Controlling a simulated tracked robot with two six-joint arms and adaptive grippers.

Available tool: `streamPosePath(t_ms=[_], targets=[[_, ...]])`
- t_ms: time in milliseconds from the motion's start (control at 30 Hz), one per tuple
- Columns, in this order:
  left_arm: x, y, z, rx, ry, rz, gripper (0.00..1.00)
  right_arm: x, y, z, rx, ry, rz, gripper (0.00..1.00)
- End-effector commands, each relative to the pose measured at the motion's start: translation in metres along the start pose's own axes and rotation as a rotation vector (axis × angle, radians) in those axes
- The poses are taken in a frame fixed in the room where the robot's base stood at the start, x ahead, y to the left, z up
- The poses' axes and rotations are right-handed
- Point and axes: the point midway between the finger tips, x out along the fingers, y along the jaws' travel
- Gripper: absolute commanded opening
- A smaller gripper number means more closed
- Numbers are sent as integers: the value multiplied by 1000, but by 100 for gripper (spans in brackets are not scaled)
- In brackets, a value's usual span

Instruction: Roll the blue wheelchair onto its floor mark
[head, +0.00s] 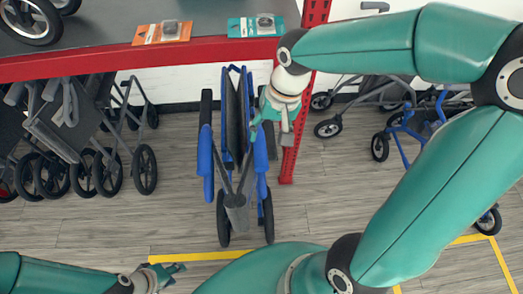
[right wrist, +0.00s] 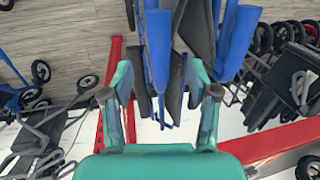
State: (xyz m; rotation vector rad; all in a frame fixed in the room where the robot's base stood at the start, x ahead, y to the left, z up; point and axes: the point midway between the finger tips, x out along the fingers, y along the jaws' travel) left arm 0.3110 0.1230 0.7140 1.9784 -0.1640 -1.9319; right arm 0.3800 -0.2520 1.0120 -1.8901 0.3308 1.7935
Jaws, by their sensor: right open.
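The blue wheelchair (head: 206,165) stands folded on the grey floor below the red-edged shelf in the head view, its blue side parts upright and small dark wheels at its near end. My right gripper (head: 272,125) is at its right side, near the blue frame. In the right wrist view the open fingers of my right gripper (right wrist: 160,80) have blue and black wheelchair parts (right wrist: 158,45) ahead and between them; contact cannot be told. My left gripper (head: 165,275) is at the lower left, apart from the wheelchair, its jaws unclear. Yellow floor lines (head: 190,257) show nearer me, partly hidden by my right arm.
Folded grey walkers (head: 75,125) stand close on the left. Other rolling frames (head: 400,130) stand on the right behind my arm. A red post (head: 290,160) is just right of the wheelchair. The shelf (head: 110,60) overhangs the back. Floor between the wheelchair and the yellow line is clear.

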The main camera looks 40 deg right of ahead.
Motion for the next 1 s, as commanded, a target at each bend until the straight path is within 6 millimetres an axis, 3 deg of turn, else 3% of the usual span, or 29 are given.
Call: streamPosePath(t_ms=[200, 433, 867, 1000], targets=[[-1, 0, 0, 0, 0, 0, 40, 48, 1, 2, 3, -6, 3, 60], [-1, 0, 0, 0, 0, 0, 40, 82, 1, 1, 3, -3, 1, 60], [-1, 0, 0, 0, 0, 0, 40, 92, 1, 0, 4, 0, -1, 60], [-1, 0, 0, 0, 0, 0, 40, 92, 1, 0, 4, 0, -1, 41]])
